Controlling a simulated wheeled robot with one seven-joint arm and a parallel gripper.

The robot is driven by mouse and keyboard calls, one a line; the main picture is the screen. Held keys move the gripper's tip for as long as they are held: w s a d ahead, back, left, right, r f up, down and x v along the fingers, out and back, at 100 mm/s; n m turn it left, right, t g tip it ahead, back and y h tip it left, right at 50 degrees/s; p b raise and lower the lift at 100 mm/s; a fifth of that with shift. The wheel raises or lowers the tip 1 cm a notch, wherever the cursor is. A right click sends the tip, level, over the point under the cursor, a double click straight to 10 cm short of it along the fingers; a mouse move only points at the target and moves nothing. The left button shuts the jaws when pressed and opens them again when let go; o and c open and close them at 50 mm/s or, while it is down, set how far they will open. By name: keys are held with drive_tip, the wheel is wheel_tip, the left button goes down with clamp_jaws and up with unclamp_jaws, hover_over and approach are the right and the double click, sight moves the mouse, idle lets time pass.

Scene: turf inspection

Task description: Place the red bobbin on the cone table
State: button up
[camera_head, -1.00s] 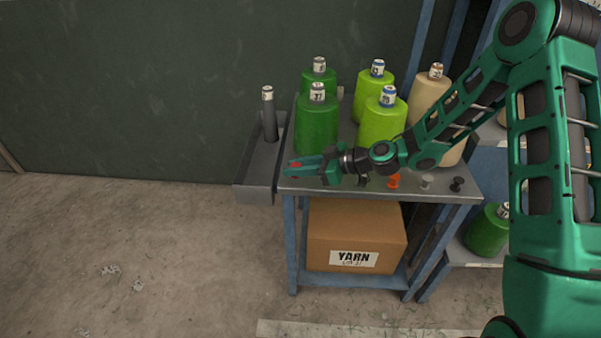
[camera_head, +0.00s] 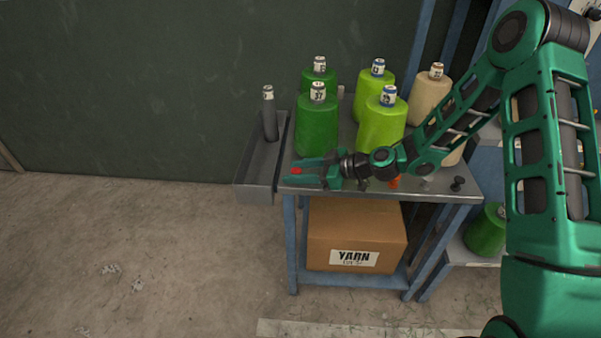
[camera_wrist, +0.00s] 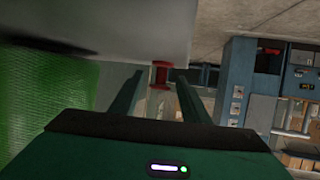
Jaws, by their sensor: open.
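The red bobbin (camera_head: 296,170) is at the front left corner of the grey metal cone table (camera_head: 440,190), between my gripper's fingers. In the wrist view the red bobbin (camera_wrist: 161,74) shows between the two fingertips, against the table's edge. My gripper (camera_head: 297,172) is open and reaches in low over the tabletop from the right; it also shows in the wrist view (camera_wrist: 158,80). The fingers partly hide the bobbin in the head view, and I cannot tell whether they touch it.
Green yarn cones (camera_head: 316,130) and a cream cone (camera_head: 431,100) stand behind my gripper. An orange bobbin (camera_head: 394,183) and a black bobbin (camera_head: 457,184) sit along the front edge. A side tray (camera_head: 257,185) holds a dark tube (camera_head: 269,115). A yarn box (camera_head: 355,235) sits below.

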drive_tip(key=v, duration=1.1)
drive_tip(key=shift+d+r, duration=0.1)
drive_tip(key=shift+d, duration=0.25)
drive_tip(key=shift+s, duration=0.1)
drive_tip(key=shift+s+d, duration=0.15)
drive_tip(key=shift+d, duration=0.15)
drive_tip(key=s+d+r+m+g+h, duration=0.1)
drive_tip(key=s+d+m+h, duration=0.4)
drive_tip(key=d, duration=0.5)
drive_tip(key=s+d+r+m+g+h, duration=0.1)
drive_tip(key=s+d+r+m+h, duration=0.2)
drive_tip(key=s+d, duration=0.55)
drive_tip(key=s+d+r+m+g+h, duration=0.1)
drive_tip(key=s+d+r+m+h, duration=0.1)
drive_tip(key=s+d+m, duration=0.4)
drive_tip(key=s+d+r+m+g+h, duration=0.1)
drive_tip(key=s+d+r+m, duration=0.4)
drive_tip(key=s, duration=0.8)
drive_tip(key=d+m+h, duration=0.1)
drive_tip(key=d+m, duration=0.1)
drive_tip(key=d, duration=0.2)
drive_tip(key=shift+d+r+h, duration=0.15)
drive_tip(key=shift+r+h, duration=0.05)
drive_tip(key=shift+h, duration=0.1)
drive_tip(key=shift+s, duration=0.15)
